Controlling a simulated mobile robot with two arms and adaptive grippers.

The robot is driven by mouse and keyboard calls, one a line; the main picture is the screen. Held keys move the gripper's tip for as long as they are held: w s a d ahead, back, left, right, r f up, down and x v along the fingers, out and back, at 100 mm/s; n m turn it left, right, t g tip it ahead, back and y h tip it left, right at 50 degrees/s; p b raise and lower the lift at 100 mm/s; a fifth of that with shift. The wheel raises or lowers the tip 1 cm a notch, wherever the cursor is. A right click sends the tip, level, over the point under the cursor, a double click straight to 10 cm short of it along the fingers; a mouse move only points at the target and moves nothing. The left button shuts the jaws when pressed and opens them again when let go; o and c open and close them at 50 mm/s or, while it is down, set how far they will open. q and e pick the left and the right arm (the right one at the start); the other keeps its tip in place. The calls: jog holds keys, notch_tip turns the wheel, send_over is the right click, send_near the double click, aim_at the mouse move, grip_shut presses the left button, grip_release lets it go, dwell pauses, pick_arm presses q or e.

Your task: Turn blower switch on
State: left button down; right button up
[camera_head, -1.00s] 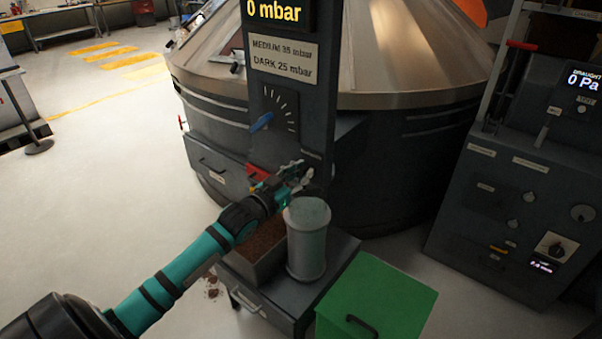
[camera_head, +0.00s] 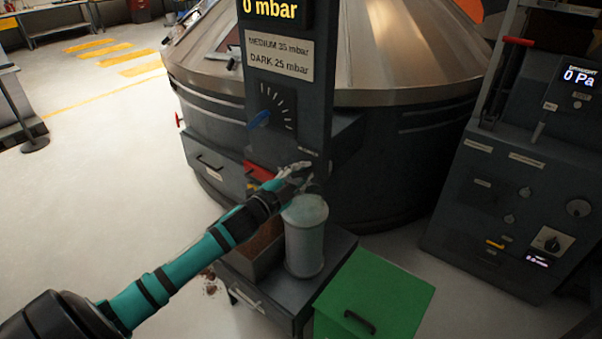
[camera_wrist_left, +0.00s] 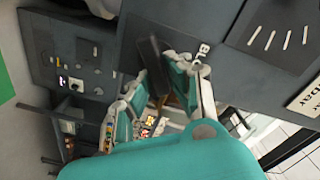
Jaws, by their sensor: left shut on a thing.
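The blower switch (camera_wrist_left: 151,62) is a dark lever on the dark column, beside a partly hidden label that reads "BLO" in the left wrist view. My left gripper (camera_wrist_left: 160,88) has its fingers on either side of this lever and is shut on it. In the head view my left gripper (camera_head: 304,172) reaches the lower front of the column (camera_head: 290,140), just above a grey cylinder. The gripper hides most of the switch there, and I cannot tell its setting. My right gripper is not in view.
A red handle (camera_head: 257,171) is left of the gripper. The grey cylinder (camera_head: 305,245) stands close below, near a green box (camera_head: 385,290). A control panel (camera_head: 520,190) stands right.

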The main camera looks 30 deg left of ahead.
pick_arm(q)
jog(key=m, duration=0.3)
jog(key=shift+d+f+m, duration=0.1)
jog(key=shift+f+m, duration=0.15)
jog(key=shift+m, duration=0.05)
jog(key=shift+f+m+b, duration=0.25)
jog(key=shift+m+b, duration=0.15)
jog(key=shift+m, duration=1.3)
jog(key=c, duration=1.3)
grip_release()
jog(key=shift+d, duration=0.1)
jog(key=s, duration=0.8)
jog(key=s+a, duration=0.1)
jog(key=s, duration=0.3)
